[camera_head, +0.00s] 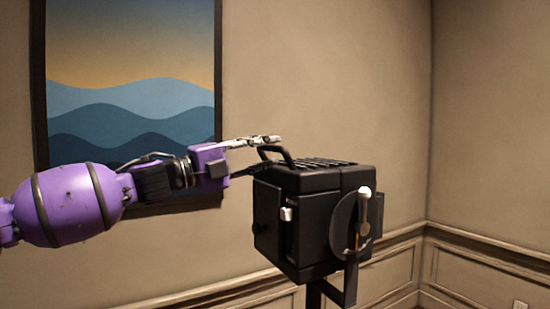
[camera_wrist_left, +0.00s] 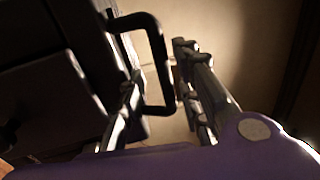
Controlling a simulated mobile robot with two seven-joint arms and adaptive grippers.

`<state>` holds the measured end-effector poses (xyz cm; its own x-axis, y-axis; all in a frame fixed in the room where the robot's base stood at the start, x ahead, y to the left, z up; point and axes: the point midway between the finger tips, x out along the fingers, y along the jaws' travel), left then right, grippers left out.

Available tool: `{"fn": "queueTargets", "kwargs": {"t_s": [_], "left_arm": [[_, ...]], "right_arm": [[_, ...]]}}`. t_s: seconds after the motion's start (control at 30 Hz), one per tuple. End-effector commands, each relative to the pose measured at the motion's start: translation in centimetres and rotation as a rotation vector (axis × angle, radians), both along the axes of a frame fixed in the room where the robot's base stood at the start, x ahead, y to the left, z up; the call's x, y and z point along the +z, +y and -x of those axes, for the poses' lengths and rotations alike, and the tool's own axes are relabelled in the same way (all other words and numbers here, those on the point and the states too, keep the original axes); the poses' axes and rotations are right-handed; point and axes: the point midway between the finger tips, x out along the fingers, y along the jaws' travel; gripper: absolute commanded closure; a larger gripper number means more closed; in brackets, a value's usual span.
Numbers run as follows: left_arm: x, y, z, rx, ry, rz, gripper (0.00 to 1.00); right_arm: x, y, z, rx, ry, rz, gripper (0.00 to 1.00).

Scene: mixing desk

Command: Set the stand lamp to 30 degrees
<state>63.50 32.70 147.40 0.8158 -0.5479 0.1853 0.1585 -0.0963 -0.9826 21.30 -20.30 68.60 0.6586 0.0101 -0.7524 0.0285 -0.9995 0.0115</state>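The stand lamp (camera_head: 290,215) is a black box on a dark post, right of centre in the head view. A black handle (camera_head: 278,153) rises from its top left edge. A round plate with a white-tipped lever (camera_head: 364,205) is on its right side. My left gripper (camera_head: 262,153) reaches in from the left at the handle. In the left wrist view, the handle (camera_wrist_left: 160,60) passes between the two spread fingers of my left gripper (camera_wrist_left: 162,72). The gripper is open, with gaps visible beside the handle bar. The lamp's front face is not clearly seen. My right gripper is not in view.
A framed wave picture (camera_head: 130,100) hangs on the wall behind my left arm. Beige walls with panelled trim (camera_head: 480,265) meet in a corner at the right. The space right of the lamp looks free.

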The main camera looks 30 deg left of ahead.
Motion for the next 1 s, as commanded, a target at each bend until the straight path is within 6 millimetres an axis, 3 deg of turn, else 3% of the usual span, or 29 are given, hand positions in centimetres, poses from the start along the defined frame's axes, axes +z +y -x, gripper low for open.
{"fn": "queueTargets", "kwargs": {"t_s": [0.2, 0.8, 1.0], "left_arm": [[0.6, -0.7, -0.9, -0.001, -0.007, -0.001, 0.69], [0.9, -1.2, -1.6, 0.001, -0.006, 0.000, 0.69], [0.9, -1.2, -1.6, 0.001, -0.005, 0.000, 0.93]], "right_arm": [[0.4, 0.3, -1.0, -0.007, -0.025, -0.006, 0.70], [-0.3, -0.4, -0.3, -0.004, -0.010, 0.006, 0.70], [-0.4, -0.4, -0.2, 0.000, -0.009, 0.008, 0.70]]}}
